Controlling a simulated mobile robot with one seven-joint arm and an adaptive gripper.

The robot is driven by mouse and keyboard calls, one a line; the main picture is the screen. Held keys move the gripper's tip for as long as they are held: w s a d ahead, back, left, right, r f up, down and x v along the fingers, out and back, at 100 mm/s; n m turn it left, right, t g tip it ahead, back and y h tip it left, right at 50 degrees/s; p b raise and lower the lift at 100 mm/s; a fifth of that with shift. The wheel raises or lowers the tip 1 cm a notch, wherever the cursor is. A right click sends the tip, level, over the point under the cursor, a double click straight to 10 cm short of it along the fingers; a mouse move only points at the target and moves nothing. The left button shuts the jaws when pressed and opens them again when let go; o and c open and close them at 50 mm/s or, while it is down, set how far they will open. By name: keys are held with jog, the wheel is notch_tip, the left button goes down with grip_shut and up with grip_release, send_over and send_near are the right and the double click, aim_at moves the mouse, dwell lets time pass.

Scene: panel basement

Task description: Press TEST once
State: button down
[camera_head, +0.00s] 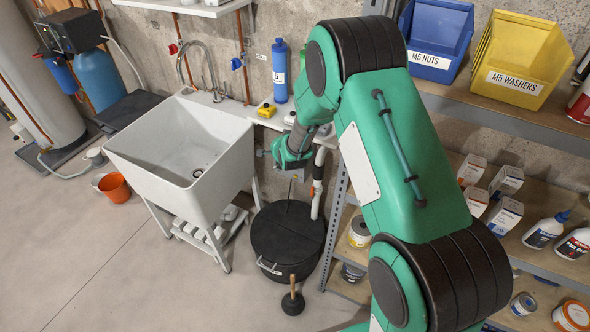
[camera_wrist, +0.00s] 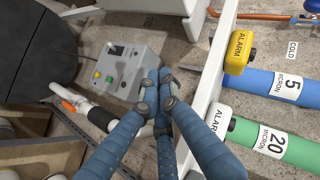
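A grey control box (camera_wrist: 122,72) is in the upper left of the wrist view. It carries a green button (camera_wrist: 96,74), a yellow button (camera_wrist: 109,79) and a small dark part near its top edge. Its labels are too small to read, so I cannot tell which control is TEST. My gripper (camera_wrist: 156,88) has its blue fingers drawn together, with the tips in front of the box's right side. I cannot tell whether they touch it. Nothing shows between them. In the head view my arm's end hangs beside the sink, and its fingertips are hidden.
Yellow ALARM unit (camera_wrist: 240,52), blue cylinder (camera_wrist: 280,87) and green cylinder (camera_wrist: 270,142) lie right of my fingers. A white pipe (camera_wrist: 98,112) runs close by. The sink (camera_head: 175,150), black lidded tub (camera_head: 287,238) and loaded shelves (camera_head: 540,125) surround my arm. Floor is clear at lower left.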

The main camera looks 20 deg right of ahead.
notch_tip(320, 180, down, 25)
jog(key=s+d+m+t, duration=0.1)
jog(key=m+t, duration=0.1)
jog(key=m, duration=0.1)
jog(key=shift+r+m+h+b, duration=0.15)
jog(key=shift+m+h+b, duration=0.15)
jog(key=shift+b, duration=0.1)
jog(key=shift+s, duration=0.1)
jog(key=shift+d, duration=0.15)
jog(key=w+d+b, duration=0.1)
jog(key=w+d, duration=0.5)
jog(key=shift+w+b, duration=0.15)
jog(key=shift+b, duration=0.15)
